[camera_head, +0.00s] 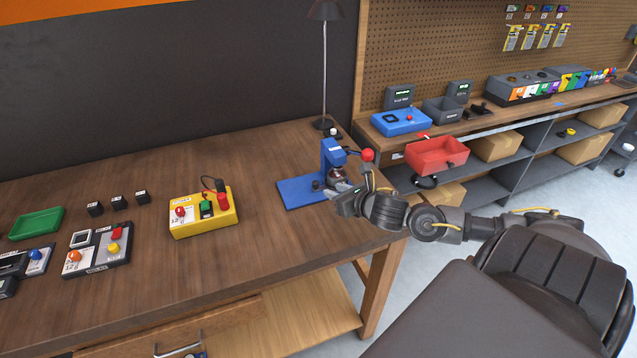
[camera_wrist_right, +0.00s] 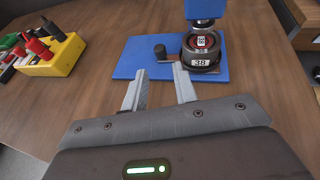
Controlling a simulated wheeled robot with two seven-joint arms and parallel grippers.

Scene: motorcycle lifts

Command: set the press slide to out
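The blue press (camera_head: 332,153) stands at the right end of the wooden bench on a blue base plate (camera_head: 298,190), with a red ball on its lever (camera_head: 367,155). In the right wrist view, a round dark holder (camera_wrist_right: 202,52) with number labels sits under the press head (camera_wrist_right: 205,8). A dark knob (camera_wrist_right: 160,52) sticks out to its left, seemingly the slide's handle. My right gripper (camera_head: 348,197) is at the press's front edge; in the wrist view its two fingers (camera_wrist_right: 159,84) are apart, empty, and point toward the knob. My left gripper is not in view.
A yellow box (camera_head: 203,213) with a red knob and plugs stands left of the press. Further left are a switch panel (camera_head: 97,250), small black blocks (camera_head: 118,202) and a green tray (camera_head: 36,223). A lamp (camera_head: 324,70) stands behind the press. Bare bench lies in front.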

